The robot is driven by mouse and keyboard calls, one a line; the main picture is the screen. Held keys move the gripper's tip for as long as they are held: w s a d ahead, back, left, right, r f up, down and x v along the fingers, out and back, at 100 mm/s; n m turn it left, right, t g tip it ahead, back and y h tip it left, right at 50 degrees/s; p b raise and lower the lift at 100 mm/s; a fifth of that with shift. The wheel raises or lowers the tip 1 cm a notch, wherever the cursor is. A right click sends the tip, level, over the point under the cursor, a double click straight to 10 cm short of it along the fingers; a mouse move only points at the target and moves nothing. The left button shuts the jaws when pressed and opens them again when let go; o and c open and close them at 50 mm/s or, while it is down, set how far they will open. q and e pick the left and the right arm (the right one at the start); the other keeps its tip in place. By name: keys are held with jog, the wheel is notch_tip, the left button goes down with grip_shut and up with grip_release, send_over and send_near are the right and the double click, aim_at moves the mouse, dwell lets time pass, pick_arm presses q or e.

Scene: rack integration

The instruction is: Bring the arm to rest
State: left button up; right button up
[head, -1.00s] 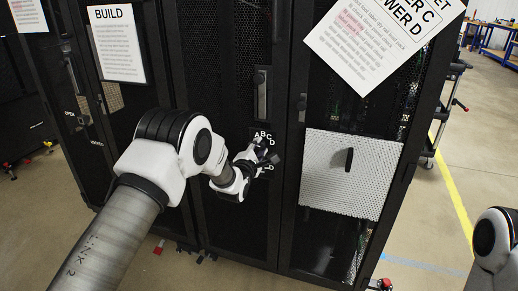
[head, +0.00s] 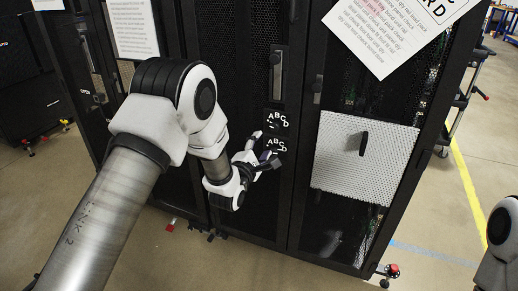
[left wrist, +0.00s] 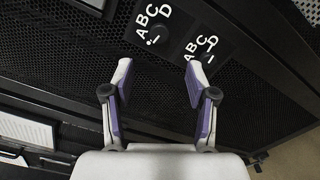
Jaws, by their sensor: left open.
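My left gripper (head: 262,153) is in front of the black rack door (head: 246,90), close to two black ABCD dial plates. In the left wrist view the left gripper (left wrist: 160,85) is open, with its purple-lined fingers apart and nothing between them. The upper dial plate (head: 277,120) is clear of the gripper in the head view, and the lower dial plate (head: 276,146) is just beside the fingertips. Both dials show beyond the fingertips in the left wrist view. Only a white and black part of my right arm shows at the right edge; its gripper is out of view.
A white perforated panel with a black handle (head: 340,150) is on the rack door to the right. Open floor (head: 455,215) lies to the right.

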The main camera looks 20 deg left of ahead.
pick_arm(q)
jog(key=shift+s, duration=0.85)
